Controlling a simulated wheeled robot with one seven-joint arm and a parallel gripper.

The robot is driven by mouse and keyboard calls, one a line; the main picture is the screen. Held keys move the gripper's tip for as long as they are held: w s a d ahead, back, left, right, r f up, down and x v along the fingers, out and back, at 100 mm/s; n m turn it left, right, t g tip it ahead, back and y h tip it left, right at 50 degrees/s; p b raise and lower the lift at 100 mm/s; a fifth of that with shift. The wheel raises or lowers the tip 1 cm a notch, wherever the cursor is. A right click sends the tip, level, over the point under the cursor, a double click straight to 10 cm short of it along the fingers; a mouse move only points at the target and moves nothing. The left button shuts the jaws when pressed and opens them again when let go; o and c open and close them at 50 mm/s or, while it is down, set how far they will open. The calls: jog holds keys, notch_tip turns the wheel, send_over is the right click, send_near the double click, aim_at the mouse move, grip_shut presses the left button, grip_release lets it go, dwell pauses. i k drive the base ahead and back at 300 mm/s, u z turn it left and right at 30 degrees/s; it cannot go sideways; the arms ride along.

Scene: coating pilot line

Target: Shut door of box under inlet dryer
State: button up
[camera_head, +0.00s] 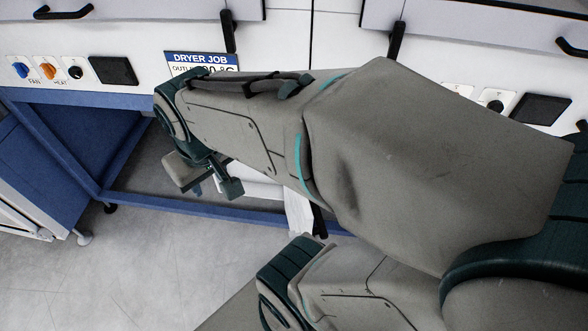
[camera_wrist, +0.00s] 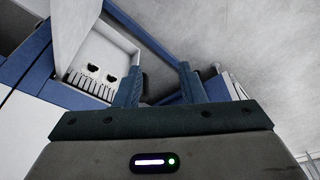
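The box under the dryer is a white open-fronted case (camera_wrist: 118,43), at upper left in the wrist view. Its inside shows two dark sockets and a row of terminals. Its door seems to be the pale panel (camera_wrist: 70,28) standing open at the box's left edge. In the head view, the box (camera_head: 240,187) is mostly hidden behind my arm, and a white panel (camera_head: 298,214), likely the door, hangs near its right end. My gripper (camera_wrist: 160,82) is open and empty, with its fingers just right of the box in the wrist view. It also shows in the head view (camera_head: 208,188).
A blue frame rail (camera_head: 180,207) runs low under the dryer. The dryer's front has knobs (camera_head: 47,71), a dryer job sign (camera_head: 200,59) and dark handles (camera_head: 228,32). A blue cabinet (camera_head: 35,180) stands at left. The grey floor (camera_head: 110,275) in front is clear.

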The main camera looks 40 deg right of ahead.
aim_at(299, 212)
jog(key=z, duration=1.75)
jog(key=k, duration=1.25)
jog(key=u, duration=0.1)
jog(key=i, duration=0.7)
jog(key=u, duration=0.45)
